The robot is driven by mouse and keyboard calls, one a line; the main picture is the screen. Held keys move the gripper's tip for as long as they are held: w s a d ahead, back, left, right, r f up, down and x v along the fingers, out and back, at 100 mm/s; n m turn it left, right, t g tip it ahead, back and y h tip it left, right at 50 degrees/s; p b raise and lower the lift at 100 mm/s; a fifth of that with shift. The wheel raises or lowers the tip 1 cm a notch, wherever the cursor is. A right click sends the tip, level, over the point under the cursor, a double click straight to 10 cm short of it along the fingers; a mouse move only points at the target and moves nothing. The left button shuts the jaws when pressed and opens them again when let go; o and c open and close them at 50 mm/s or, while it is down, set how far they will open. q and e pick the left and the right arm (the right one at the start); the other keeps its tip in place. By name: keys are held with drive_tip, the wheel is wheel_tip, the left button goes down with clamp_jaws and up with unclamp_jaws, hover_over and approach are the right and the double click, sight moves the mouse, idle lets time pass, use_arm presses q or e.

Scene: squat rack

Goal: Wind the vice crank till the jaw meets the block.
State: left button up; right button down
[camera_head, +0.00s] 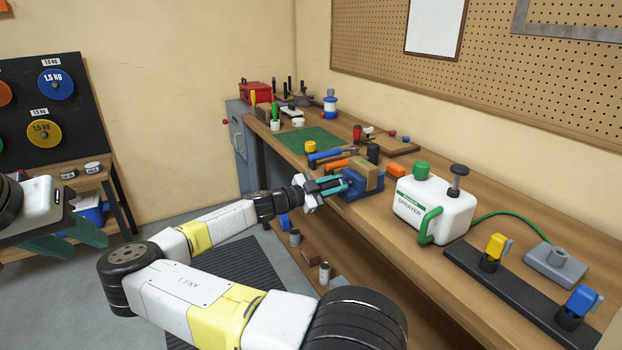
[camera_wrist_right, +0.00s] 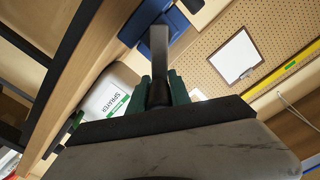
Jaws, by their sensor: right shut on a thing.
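The blue vice (camera_head: 353,187) sits at the front edge of the workbench, with a wooden block (camera_head: 368,172) at its top. In the head view I cannot tell whether the jaw touches the block. My right gripper (camera_head: 325,187) is at the vice's front and shut on the crank. In the right wrist view the grey crank (camera_wrist_right: 159,55) runs from the blue vice body (camera_wrist_right: 178,24) down between my teal fingers (camera_wrist_right: 159,92). The block is not clear there. My left gripper (camera_head: 72,243) hangs at the far left, fingers apart and empty, away from the bench.
A white sprayer (camera_head: 435,205) stands right of the vice. Hand tools and a green mat (camera_head: 305,139) lie behind it on the workbench (camera_head: 390,235). A black rail (camera_head: 515,285) with coloured clips is at the right. A weight-plate rack (camera_head: 75,160) stands left.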

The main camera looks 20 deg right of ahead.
drive_tip(key=shift+f, duration=0.2)
drive_tip(key=c, duration=1.2)
unclamp_jaws()
drive_tip(key=shift+r, duration=0.1)
drive_tip(key=shift+a, duration=0.1)
drive_tip(key=a, duration=0.7)
drive_tip(key=shift+s+a, duration=0.3)
